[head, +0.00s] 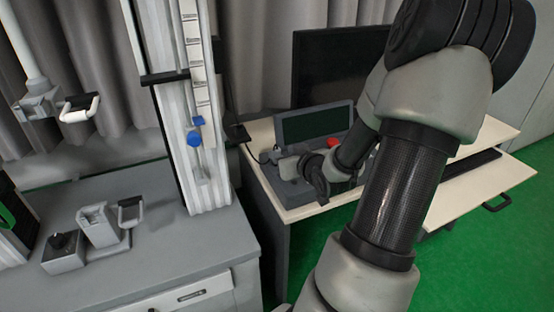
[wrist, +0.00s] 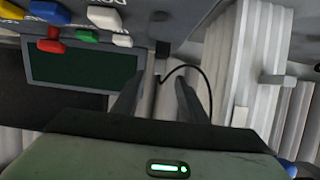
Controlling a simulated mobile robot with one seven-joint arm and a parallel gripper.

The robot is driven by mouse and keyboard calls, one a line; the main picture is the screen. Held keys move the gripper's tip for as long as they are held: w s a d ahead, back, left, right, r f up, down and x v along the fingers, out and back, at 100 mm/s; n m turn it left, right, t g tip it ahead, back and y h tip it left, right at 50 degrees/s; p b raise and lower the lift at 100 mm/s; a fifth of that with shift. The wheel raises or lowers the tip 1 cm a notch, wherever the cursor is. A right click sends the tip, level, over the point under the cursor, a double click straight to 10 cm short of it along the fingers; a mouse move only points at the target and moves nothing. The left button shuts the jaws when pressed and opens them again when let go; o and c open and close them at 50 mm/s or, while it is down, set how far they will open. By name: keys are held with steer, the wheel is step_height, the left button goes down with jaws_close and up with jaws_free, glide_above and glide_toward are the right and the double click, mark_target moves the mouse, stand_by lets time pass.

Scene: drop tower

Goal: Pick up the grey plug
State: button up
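The grey plug (wrist: 162,47) shows in the wrist view as a small dark block at the edge of the grey control console (wrist: 190,15), with a thin black cable curving away from it. My gripper (wrist: 157,82) is open and empty, its two fingers apart. The plug appears beyond the fingertips, roughly between them in the picture, and no contact shows. In the head view my gripper (head: 308,172) is over the console on the cream desk; I cannot make out the plug clearly there.
The console has a dark green screen (head: 314,126) and a red button (head: 334,142), with several coloured buttons in the wrist view. A black monitor (head: 335,65) stands behind. Left of the desk rise a tall white tower (head: 175,100) and a grey bench (head: 165,245) with small fixtures.

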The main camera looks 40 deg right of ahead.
mark_target(278, 150)
steer(key=b+x, duration=0.2)
steer(key=x, duration=0.4)
steer(key=c, duration=0.9)
